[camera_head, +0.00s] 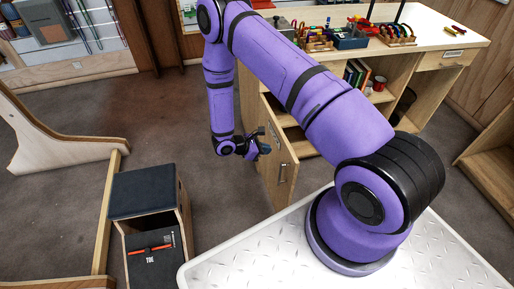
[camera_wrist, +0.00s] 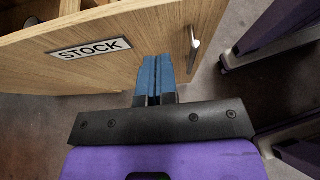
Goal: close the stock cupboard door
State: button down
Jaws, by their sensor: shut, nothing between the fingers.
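The stock cupboard door (camera_head: 277,160) is wooden and stands swung open from the counter's front, with shelf space visible behind it. In the wrist view the door (camera_wrist: 110,72) fills the upper left, with a white STOCK label (camera_wrist: 90,49) and a metal handle (camera_wrist: 193,48). My gripper (camera_head: 262,144) is at the door's left side in the head view. Its blue fingers (camera_wrist: 155,78) are shut with nothing between them, pointing at the door's face near its lower edge, left of the handle. I cannot tell whether the fingertips touch the door.
The counter (camera_head: 440,27) holds racks of colourful gear, with books (camera_head: 356,74) on a shelf below. A black-topped box (camera_head: 145,192) stands on the floor at left, beside a wooden frame (camera_head: 50,140). Carpet (camera_head: 195,180) between box and door is clear.

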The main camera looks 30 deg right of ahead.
aim_at(287, 149)
jog(key=d, duration=0.1)
jog(key=d+f, duration=0.1)
jog(key=d, duration=0.1)
jog(key=s+d, duration=0.1)
jog(key=d, duration=0.1)
jog(key=shift+s+f, duration=0.1)
jog(key=shift+f, duration=0.15)
jog(key=shift+s+d, duration=0.15)
jog(key=shift+d, duration=0.6)
jog(key=shift+d, duration=0.1)
